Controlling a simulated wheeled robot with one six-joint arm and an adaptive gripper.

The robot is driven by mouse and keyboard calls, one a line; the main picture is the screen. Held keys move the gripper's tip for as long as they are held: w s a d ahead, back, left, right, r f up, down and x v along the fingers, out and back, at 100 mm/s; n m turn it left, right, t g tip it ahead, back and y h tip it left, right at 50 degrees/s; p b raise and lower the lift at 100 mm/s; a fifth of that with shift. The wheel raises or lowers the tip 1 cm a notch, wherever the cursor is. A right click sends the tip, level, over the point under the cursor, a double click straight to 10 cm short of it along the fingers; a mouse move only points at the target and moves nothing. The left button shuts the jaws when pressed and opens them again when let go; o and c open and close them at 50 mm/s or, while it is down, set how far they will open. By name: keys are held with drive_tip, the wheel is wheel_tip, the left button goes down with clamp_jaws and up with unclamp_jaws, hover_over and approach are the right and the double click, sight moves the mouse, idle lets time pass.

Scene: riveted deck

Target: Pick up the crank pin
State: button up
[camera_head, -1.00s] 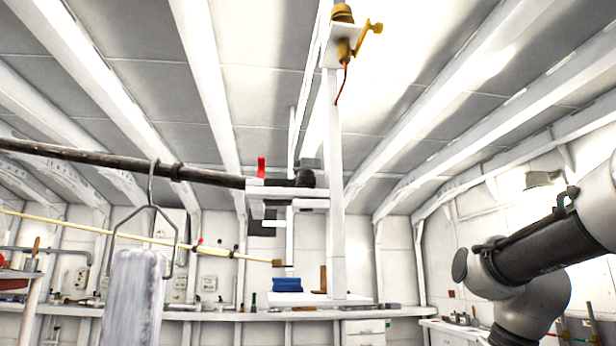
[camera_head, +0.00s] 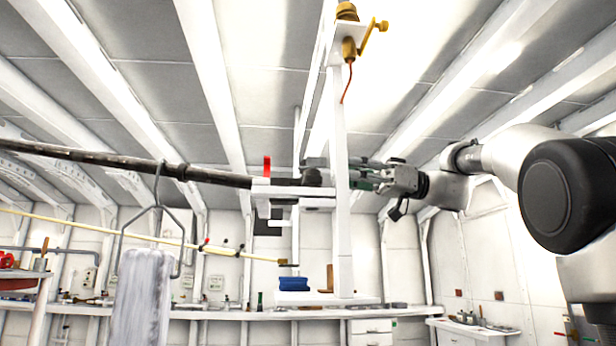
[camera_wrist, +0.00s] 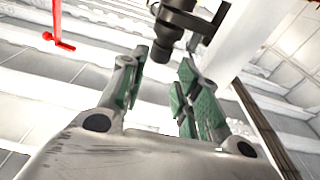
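A dark, stubby cylindrical piece (camera_head: 311,177), which looks like the crank pin, sits at the right end of the white bracket on the dark horizontal bar. In the wrist view the dark cylinder (camera_wrist: 163,42) shows just beyond and between my fingertips. My gripper (camera_head: 322,172) reaches in from the right at about its height, partly hidden by the white post. In the wrist view my gripper (camera_wrist: 164,66) has its green-padded fingers apart with nothing between the pads. Whether either pad touches the cylinder cannot be told.
The white post (camera_head: 341,220) stands close to my fingers and crosses in front of them. A red lever (camera_head: 267,167) rises on the bracket. A brass fitting (camera_head: 349,45) with a hanging cord tops the post.

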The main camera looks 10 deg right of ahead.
drive_tip(key=a+r, duration=0.1)
drive_tip(key=a, duration=0.5)
drive_tip(key=shift+a+r, duration=0.25)
drive_tip(key=c, duration=0.7)
